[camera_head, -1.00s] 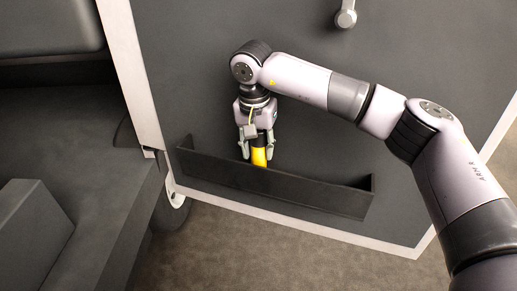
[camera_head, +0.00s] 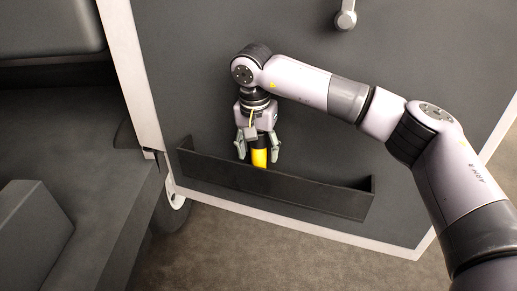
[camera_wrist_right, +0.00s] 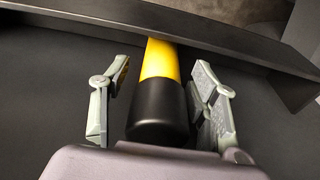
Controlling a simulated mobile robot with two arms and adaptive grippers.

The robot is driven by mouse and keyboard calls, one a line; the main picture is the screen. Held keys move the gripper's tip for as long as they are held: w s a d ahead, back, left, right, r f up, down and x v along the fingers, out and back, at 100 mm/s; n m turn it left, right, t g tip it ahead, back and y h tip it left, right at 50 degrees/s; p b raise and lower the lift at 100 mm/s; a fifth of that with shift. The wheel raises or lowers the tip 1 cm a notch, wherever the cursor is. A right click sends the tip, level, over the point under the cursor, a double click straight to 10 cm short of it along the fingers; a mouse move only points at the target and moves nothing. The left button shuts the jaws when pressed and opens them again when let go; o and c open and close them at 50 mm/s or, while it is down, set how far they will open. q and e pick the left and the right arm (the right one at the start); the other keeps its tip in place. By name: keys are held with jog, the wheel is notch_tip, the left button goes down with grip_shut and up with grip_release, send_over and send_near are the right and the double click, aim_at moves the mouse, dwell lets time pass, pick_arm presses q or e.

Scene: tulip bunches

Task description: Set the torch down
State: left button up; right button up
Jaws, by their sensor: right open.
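The torch (camera_head: 260,158) is yellow with a black end and stands in the dark door pocket (camera_head: 310,194); its lower part is hidden behind the pocket's front wall. In the right wrist view the torch (camera_wrist_right: 160,90) lies between the fingers, with a gap on each side. My right gripper (camera_head: 259,153) is open around the torch's upper end, pointing down, and does not grip it. It also shows in the right wrist view (camera_wrist_right: 158,105). My left gripper is not in view.
The pocket is fixed low on a dark door panel (camera_head: 420,90) with a pale edge. A grey handle or knob (camera_head: 346,18) sits high on the panel. A dark vehicle interior (camera_head: 70,140) is at the left. The pocket's right part looks empty.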

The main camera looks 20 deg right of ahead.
jog(key=shift+r, duration=0.3)
jog(key=r, duration=0.4)
jog(key=s+r+p, duration=0.1)
jog(key=r, duration=0.2)
jog(key=a+r+p, duration=0.1)
jog(key=r, duration=0.3)
jog(key=shift+s+r, duration=0.2)
jog(key=shift+r, duration=0.1)
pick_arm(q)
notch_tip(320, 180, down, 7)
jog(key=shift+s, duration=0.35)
pick_arm(e)
jog(key=shift+f, duration=0.1)
